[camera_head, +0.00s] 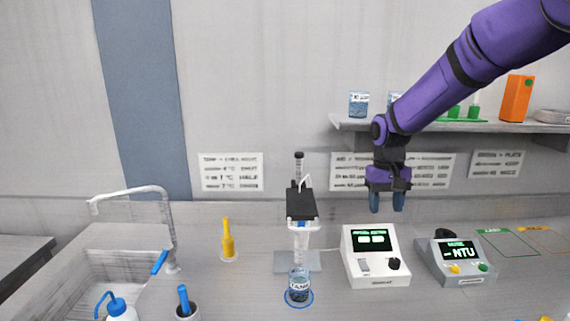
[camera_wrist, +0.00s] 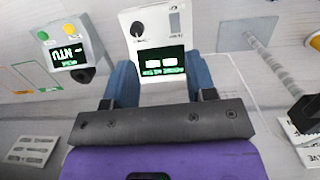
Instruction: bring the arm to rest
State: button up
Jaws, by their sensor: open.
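My purple arm comes in from the upper right in the head view. My gripper (camera_head: 387,203) hangs with its fingers pointing down, in the air above and behind the white meter box with a green display. Its two blue fingers are apart with nothing between them. In the wrist view my gripper (camera_wrist: 162,80) also shows open, with the white meter (camera_wrist: 160,28) seen beyond the fingertips. The fingers look clear of the meter.
A grey NTU meter (camera_head: 455,262) stands right of the white meter (camera_head: 352,268). A stand with a black head (camera_head: 300,205) and a labelled beaker (camera_head: 299,286) are to the left. A shelf (camera_head: 460,127) with jars and an orange box is behind my arm. A sink (camera_head: 85,285) is far left.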

jog(key=s+d+r+t, duration=0.3)
jog(key=s+r+t, duration=0.1)
jog(key=s+r, duration=1)
jog(key=s+d+t, duration=0.2)
jog(key=s, duration=1.4)
jog(key=shift+s+t, duration=0.4)
